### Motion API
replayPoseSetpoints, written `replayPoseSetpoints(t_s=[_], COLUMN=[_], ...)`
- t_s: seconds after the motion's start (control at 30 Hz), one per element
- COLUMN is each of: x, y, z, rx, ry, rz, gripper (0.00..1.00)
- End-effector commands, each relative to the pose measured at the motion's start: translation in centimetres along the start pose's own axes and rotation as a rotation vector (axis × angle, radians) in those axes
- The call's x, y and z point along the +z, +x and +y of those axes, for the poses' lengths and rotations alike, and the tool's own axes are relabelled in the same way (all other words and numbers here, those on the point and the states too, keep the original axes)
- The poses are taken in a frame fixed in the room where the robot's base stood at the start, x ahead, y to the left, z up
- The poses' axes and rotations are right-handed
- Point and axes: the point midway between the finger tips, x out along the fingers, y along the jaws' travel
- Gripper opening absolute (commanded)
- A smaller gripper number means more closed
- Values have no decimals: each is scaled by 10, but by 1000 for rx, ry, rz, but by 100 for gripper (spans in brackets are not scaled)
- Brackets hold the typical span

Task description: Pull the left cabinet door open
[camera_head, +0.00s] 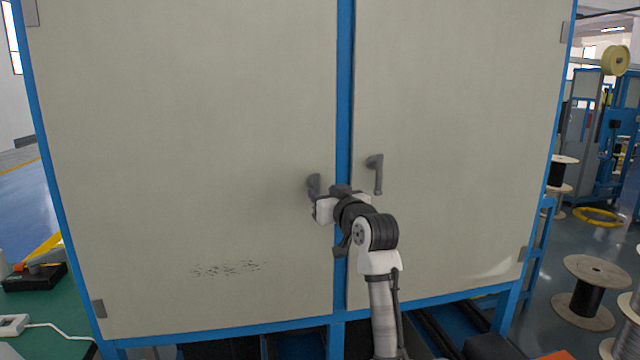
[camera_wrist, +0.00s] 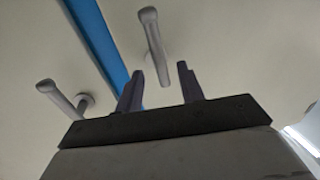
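The left cabinet door (camera_head: 180,130) is a large beige panel in a blue frame and looks shut. Its grey lever handle (camera_head: 313,182) is near the door's right edge, partly hidden by my gripper (camera_head: 317,202). In the wrist view, which looks roughly upside down, my gripper (camera_wrist: 160,72) has its two dark fingers apart. The left door's handle (camera_wrist: 151,35) runs into the gap between them there. I cannot tell whether a finger touches it.
The right door (camera_head: 450,120) is also shut, with its own lever handle (camera_head: 378,175) across the blue centre post (camera_head: 343,110). A green table (camera_head: 50,310) stands at lower left. Cable spools (camera_head: 588,290) stand on the floor at right.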

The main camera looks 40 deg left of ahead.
Motion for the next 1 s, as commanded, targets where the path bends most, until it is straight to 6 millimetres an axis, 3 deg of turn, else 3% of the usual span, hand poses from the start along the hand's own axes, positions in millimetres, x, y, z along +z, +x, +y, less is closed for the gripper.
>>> replayPoseSetpoints(t_s=[0.2,0.57,0.87,1.0], x=[-2,0,0,0], y=[26,32,31,31], z=[0,0,0,0], rx=[0,1,1,0], ry=[-1,-1,0,0], rz=[0,1,1,1], gripper=[38,38,2,0])
